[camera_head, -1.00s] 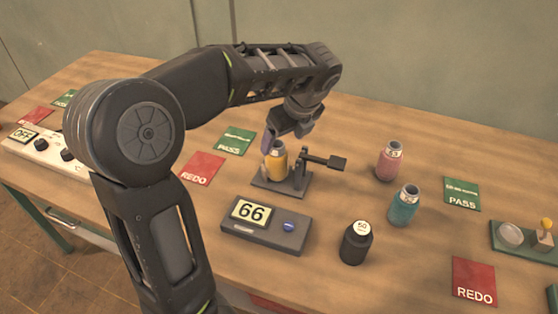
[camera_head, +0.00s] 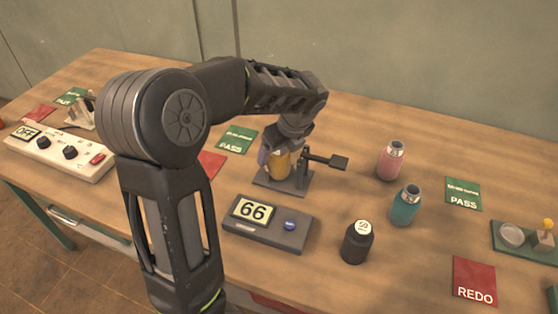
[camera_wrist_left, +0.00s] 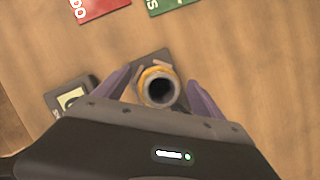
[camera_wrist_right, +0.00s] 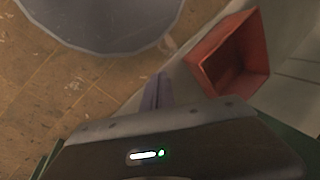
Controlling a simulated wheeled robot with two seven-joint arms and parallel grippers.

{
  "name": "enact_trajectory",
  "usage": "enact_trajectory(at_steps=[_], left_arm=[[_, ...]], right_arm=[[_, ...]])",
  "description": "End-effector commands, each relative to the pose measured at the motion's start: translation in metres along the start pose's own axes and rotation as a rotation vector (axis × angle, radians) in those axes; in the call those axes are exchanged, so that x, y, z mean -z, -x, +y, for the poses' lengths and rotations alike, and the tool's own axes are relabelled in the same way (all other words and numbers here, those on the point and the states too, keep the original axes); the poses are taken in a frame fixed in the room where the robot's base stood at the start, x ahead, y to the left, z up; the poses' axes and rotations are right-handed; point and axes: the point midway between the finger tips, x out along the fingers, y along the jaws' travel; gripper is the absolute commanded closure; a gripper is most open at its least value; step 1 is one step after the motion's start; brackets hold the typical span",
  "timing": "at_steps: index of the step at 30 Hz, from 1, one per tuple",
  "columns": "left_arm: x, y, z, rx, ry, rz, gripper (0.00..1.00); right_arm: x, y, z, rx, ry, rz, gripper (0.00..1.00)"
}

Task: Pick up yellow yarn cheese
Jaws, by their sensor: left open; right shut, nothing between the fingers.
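The yellow yarn cheese (camera_head: 279,166) stands upright on a dark stand (camera_head: 297,183) with a side lever, in the middle of the table. In the left wrist view the yellow yarn cheese (camera_wrist_left: 158,87) shows from above with its dark central hole. My left gripper (camera_head: 277,158) is open, with its purple fingers on either side of the yarn cheese; whether they touch it cannot be told. Those fingers also show in the left wrist view (camera_wrist_left: 158,95). My right gripper (camera_wrist_right: 157,92) is shut and empty, away from the table objects, seen only in the right wrist view.
A meter reading 66 (camera_head: 267,222) sits in front of the stand. Pink (camera_head: 391,161), teal (camera_head: 405,206) and black (camera_head: 357,243) bottles stand to the right. A red bin (camera_wrist_right: 230,55) is near my right gripper. A white control box (camera_head: 60,152) lies at left.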

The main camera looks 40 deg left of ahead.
Motion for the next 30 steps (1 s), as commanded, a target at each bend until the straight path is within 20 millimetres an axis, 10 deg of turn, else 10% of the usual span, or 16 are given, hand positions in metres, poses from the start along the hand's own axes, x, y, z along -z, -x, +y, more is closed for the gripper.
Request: enact_trajectory(at_steps=[18,30], left_arm=[[-0.0002,-0.0021,0.0002,0.0,0.0,0.0,0.21],[-0.0002,-0.0021,0.0002,0.0,0.0,0.0,0.52]], right_arm=[[0.0,0.0,0.0,0.0,0.0,0.0,1.0],[0.0,0.0,0.0,0.0,0.0,0.0,1.0]])
